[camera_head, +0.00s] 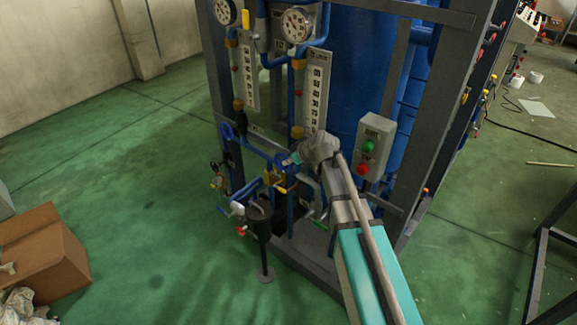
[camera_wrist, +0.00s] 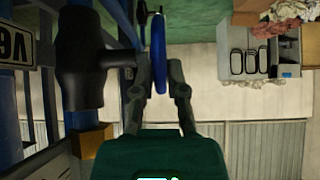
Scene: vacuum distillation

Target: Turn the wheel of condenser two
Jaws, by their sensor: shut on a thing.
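In the wrist view a blue handwheel (camera_wrist: 159,48) shows edge-on between the two fingers of my gripper (camera_wrist: 159,75), which is shut on its rim. A dark valve body (camera_wrist: 82,58) with a stem stands left of the wheel. In the head view my gripper (camera_head: 291,160) is at the front of the rig, among blue pipes and below the gauge plates. My wrist hides much of the spot there, and the held wheel is hard to make out. I cannot read a label naming condenser two.
A grey control box (camera_head: 373,146) with a green and a red button is close to the right of my arm. Round gauges (camera_head: 296,25) sit above. A black pot on a stand (camera_head: 260,220) is below. A cardboard box (camera_head: 43,253) lies at left; the green floor between is clear.

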